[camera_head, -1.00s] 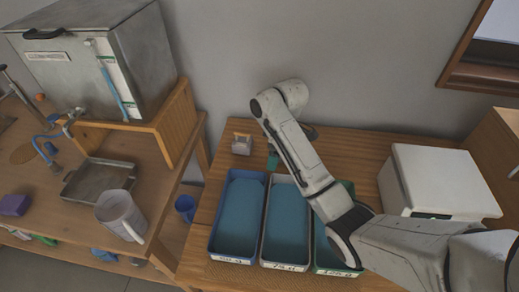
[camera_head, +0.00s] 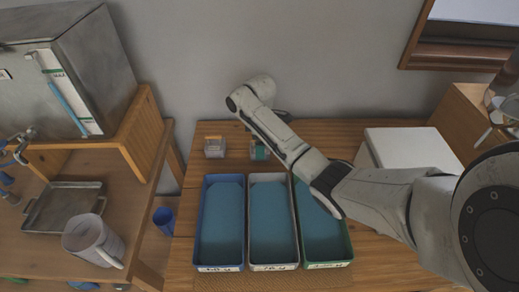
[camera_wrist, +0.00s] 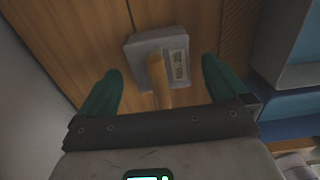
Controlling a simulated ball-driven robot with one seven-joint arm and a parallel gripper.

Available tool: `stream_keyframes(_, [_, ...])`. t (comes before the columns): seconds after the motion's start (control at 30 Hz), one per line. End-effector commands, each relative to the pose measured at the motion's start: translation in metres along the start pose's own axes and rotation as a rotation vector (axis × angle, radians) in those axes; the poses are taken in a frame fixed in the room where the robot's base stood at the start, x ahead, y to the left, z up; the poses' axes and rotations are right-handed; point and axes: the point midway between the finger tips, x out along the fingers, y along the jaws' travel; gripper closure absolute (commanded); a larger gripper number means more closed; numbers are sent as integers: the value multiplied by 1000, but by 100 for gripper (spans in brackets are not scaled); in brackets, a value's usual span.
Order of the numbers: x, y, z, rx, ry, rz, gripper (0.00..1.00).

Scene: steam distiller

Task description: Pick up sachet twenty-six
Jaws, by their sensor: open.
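A small grey block-like sachet (camera_wrist: 140,50) with a pale label lies on the wooden table in the wrist view. The label's print seems to read No. 26, but it is blurred. A tan upright grip rises from it toward the camera. My gripper (camera_wrist: 160,70) is open, with one green finger on each side of this grip and nothing held. In the head view the gripper (camera_head: 259,151) is beyond the trays near the wall, hiding most of that sachet. A similar small sachet (camera_head: 214,148) stands to its left, its label unreadable.
Blue (camera_head: 206,235), grey (camera_head: 256,254) and green-edged (camera_head: 325,252) trays with teal linings stand in front of the gripper. A white box (camera_head: 408,148) is to the right. A side bench with a metal tray (camera_head: 64,206) and a jug (camera_head: 92,243) is at left.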

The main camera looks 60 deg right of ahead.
Motion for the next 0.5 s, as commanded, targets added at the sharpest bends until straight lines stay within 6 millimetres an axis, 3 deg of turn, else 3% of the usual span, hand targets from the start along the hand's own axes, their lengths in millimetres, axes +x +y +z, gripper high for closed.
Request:
stream_keyframes(0.2, [28,0,2,1,-1,-1,0])
stream_keyframes(0.5, [32,0,1,0,0,1,0])
